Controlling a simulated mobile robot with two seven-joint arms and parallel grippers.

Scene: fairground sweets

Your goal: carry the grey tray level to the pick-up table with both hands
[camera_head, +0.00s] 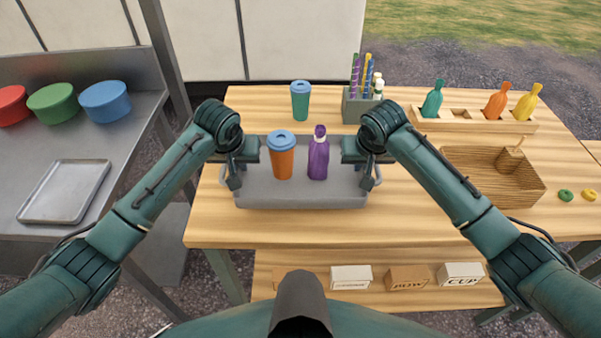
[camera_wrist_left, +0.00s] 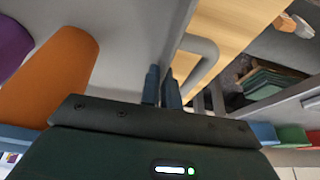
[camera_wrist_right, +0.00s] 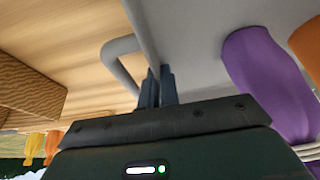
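The grey tray (camera_head: 300,200) with loop handles is at the wooden table, level; I cannot tell if it touches the tabletop. An orange cup with a blue lid (camera_head: 282,160) and a purple bottle (camera_head: 318,160) stand upright in it. My left gripper (camera_head: 236,174) is at the tray's left end. In the left wrist view its fingers (camera_wrist_left: 160,88) close around the end wall beside the handle (camera_wrist_left: 203,62). My right gripper (camera_head: 367,174) is at the right end, its fingers (camera_wrist_right: 158,88) closed around that wall. Which table is the pick-up table is not marked.
A metal table (camera_head: 30,215) at left holds several bowls (camera_head: 52,103) and a flat metal tray (camera_head: 65,191). Behind the grey tray stand a teal cup (camera_head: 300,103) and a straw holder (camera_head: 358,108). A bottle rack (camera_head: 472,122) and a wooden basket (camera_head: 492,178) are at right.

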